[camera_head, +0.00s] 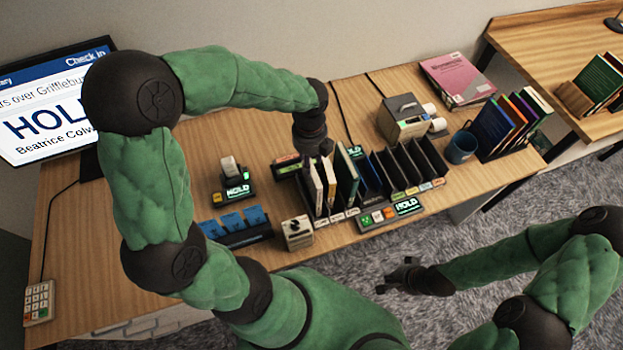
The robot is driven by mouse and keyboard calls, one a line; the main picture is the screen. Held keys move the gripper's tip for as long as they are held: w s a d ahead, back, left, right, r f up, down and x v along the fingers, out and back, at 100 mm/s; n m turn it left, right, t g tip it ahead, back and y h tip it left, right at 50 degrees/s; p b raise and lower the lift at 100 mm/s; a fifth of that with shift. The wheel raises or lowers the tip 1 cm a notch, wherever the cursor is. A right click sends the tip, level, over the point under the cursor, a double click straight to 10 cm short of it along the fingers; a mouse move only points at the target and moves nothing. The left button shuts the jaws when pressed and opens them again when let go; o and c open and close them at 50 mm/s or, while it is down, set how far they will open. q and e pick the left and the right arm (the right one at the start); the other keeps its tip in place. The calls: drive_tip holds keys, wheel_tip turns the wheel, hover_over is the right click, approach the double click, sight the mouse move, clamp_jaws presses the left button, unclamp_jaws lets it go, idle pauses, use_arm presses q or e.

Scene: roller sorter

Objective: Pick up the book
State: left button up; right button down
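A black slotted sorter (408,171) stands on the desk with several upright books in its left slots, among them a pale-edged book (314,188), a cream book (330,182) and a dark green book (347,175). I cannot tell which one the task means. My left gripper (318,158) points down right at the tops of the pale-edged and cream books. Its fingers are small and dark, so whether they grip a book is unclear. My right gripper (392,276) is empty, beyond the desk's front edge over the grey carpet, with its fingers apart.
A monitor (50,100) reading HOLD stands at left. A label printer (404,117), a blue mug (461,148), a pink book (458,78) and a rack of coloured books (507,125) are to the right. A small HOLD display (405,207) sits before the sorter.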

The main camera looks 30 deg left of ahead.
sight(310, 176)
use_arm(q)
wheel_tip(310, 176, down, 2)
drive_tip(key=shift+s+d+f+b, duration=0.1)
drive_tip(key=shift+s+f+b, duration=0.05)
drive_tip(key=shift+f+b, duration=0.15)
drive_tip(key=shift+f, duration=0.4)
wheel_tip(310, 176, down, 5)
drive_tip(key=shift+f+b, duration=0.15)
drive_tip(key=shift+b, duration=0.75)
clamp_jaws()
